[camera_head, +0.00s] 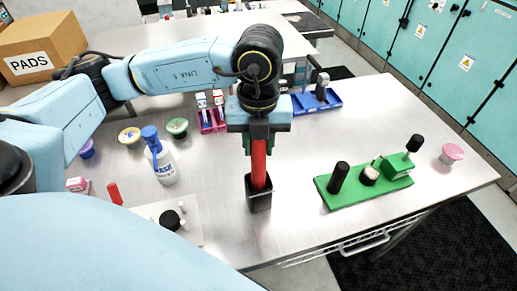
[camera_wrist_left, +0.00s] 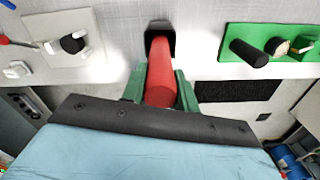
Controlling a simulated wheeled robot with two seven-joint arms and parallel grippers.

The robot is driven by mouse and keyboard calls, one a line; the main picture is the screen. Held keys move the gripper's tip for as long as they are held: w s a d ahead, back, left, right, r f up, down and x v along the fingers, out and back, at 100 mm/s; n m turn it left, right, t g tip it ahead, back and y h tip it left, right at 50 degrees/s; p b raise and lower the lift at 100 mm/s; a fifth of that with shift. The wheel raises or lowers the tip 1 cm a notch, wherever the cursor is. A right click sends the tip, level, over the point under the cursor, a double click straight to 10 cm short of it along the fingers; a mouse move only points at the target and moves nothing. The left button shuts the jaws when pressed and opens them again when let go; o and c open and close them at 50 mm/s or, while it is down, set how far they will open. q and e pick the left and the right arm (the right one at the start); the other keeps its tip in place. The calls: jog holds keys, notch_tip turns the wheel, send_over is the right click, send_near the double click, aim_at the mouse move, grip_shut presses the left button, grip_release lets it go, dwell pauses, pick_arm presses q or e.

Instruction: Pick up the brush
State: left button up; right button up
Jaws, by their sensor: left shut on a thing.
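The brush shows as a red handle (camera_head: 258,163) standing upright, its lower end inside a black square holder (camera_head: 259,192) on the metal table. My left gripper (camera_head: 258,147) is above the holder, shut on the upper part of the handle. In the left wrist view the red handle (camera_wrist_left: 160,84) lies between the green fingers (camera_wrist_left: 160,92) and runs into the black holder (camera_wrist_left: 160,32). The brush's lower end is hidden in the holder. My right gripper is not in view.
A green board (camera_head: 365,192) with black and green parts lies to the right. A white plate (camera_head: 188,232) with a black knob and a white bottle (camera_head: 162,165) with a blue top are to the left. A blue tray (camera_head: 318,102) stands behind. The table's front edge is near the holder.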

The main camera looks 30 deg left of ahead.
pick_arm(q)
notch_tip(320, 180, up, 17)
jog(key=shift+p, duration=0.4)
jog(key=o, duration=0.4)
jog(key=shift+c, duration=0.2)
grip_shut()
